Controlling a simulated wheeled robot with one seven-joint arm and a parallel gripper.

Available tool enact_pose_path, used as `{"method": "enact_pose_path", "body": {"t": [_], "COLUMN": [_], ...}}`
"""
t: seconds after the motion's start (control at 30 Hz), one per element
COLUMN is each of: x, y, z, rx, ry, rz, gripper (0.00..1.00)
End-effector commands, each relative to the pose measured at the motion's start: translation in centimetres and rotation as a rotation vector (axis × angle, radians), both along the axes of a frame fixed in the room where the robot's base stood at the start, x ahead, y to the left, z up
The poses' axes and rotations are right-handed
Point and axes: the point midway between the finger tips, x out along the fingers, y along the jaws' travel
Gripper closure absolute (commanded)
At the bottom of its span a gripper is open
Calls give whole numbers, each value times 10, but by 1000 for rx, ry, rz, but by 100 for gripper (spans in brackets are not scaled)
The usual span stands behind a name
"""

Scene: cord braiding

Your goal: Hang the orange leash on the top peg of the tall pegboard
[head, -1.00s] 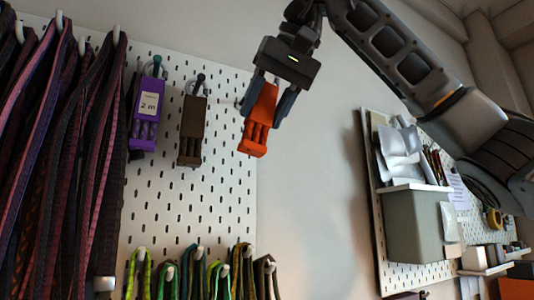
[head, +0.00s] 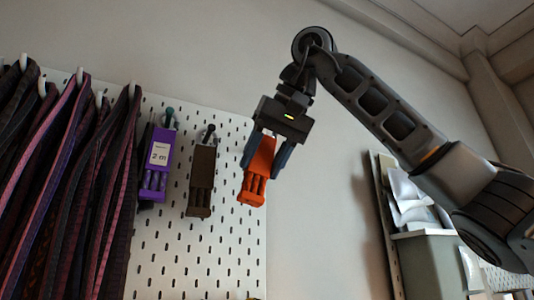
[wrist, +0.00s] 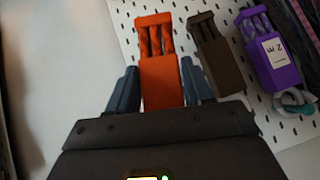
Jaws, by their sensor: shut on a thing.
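The orange leash (head: 257,172) is a bundled orange piece held between the two fingers of my gripper (head: 266,154). In the head view it hangs below the fingers, in front of the right edge of the tall white pegboard (head: 232,240). The wrist view shows the orange leash (wrist: 160,80) between the fingers of my gripper (wrist: 160,88), its looped end pointing away. I cannot tell whether the leash touches the board or a peg. Any peg behind it is hidden.
A brown leash (head: 202,180) and a purple leash (head: 156,165) with a white "2 m" label hang on pegs to the left. Dark striped straps (head: 60,190) fill the far left. A second board with a grey-green bin (head: 432,265) stands at the right. Bare wall lies between.

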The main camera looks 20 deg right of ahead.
Motion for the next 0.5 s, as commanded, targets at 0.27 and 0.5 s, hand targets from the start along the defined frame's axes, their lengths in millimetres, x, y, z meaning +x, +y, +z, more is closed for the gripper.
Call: {"method": "enact_pose_path", "body": {"t": [0.27,0.5], "x": [15,28], "y": [0,0], "z": [0,-2], "rx": [1,1], "ry": [-1,1], "rz": [0,0], "gripper": [85,85]}}
